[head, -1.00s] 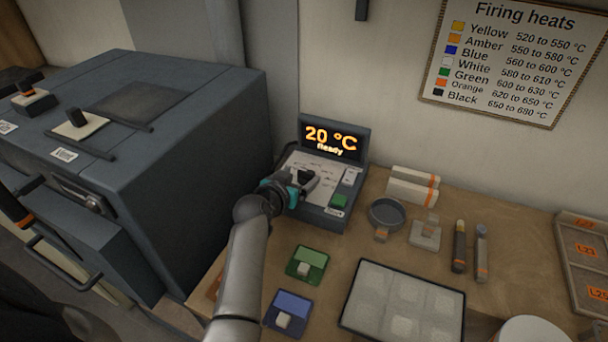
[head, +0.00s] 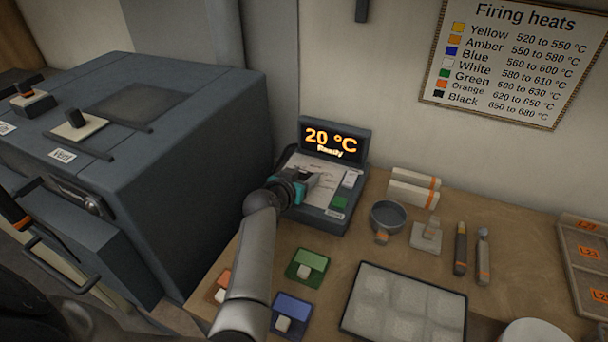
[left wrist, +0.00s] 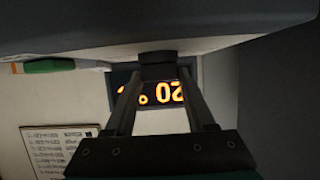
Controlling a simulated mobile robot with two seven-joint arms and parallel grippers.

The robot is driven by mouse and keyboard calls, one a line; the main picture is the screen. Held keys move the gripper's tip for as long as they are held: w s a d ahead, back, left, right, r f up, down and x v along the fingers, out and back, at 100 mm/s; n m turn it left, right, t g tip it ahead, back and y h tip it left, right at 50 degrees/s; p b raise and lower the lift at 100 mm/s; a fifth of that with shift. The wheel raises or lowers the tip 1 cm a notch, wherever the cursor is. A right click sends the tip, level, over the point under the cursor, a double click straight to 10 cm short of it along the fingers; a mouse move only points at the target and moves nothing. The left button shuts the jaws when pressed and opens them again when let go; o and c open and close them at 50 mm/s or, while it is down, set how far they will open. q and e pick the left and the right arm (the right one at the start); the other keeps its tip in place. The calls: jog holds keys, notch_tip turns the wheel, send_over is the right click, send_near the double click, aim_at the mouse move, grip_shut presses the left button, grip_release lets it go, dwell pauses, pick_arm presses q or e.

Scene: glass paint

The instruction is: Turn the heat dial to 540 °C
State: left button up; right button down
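The controller's display (head: 331,140) reads "20 °C" and "Ready". The controller (head: 318,216) is a grey sloped box with a pale panel and a green button (head: 339,203). My left gripper (head: 311,181) is at the middle of its panel and covers the dial there. In the left wrist view, the dark heat dial (left wrist: 158,66) sits between the fingertips, with both fingers against its sides; the display (left wrist: 170,94) appears upside down beyond. The dial's pointer and much of its scale are hidden. My right gripper is not in view.
A large grey kiln (head: 190,130) stands close to the left of the controller. Green (head: 308,264) and blue (head: 292,312) blocks, a bowl (head: 388,217), marker-like tools (head: 460,250) and a tray (head: 352,306) lie on the bench. A firing-heats chart (head: 510,65) gives Yellow 520 to 550 °C.

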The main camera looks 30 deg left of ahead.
pick_arm(q)
grip_shut()
jog(key=shift+a+f+m+h+b, duration=0.15)
jog(key=shift+m+h+b, duration=0.4)
jog(key=shift+b, duration=0.35)
jog(key=m+h+b, duration=0.2)
jog(key=b, duration=0.1)
jog(key=m+h+b, duration=0.1)
jog(key=h+b, duration=0.1)
jog(key=b, duration=0.2)
jog(key=shift+a+m+g, duration=0.2)
jog(key=shift+m+g, duration=0.15)
jog(key=shift+g, duration=0.05)
jog(key=shift+m+g+h+b, duration=0.3)
jog(key=shift+m+h+b, duration=0.45)
jog(key=shift+b, duration=0.6)
jog(key=shift+r, duration=0.2)
jog(key=shift+w, duration=0.1)
jog(key=o, duration=0.5)
grip_release()
jog(key=shift+o, duration=0.2)
notch_tip(320, 180, up, 20)
jog(key=p, duration=1.6)
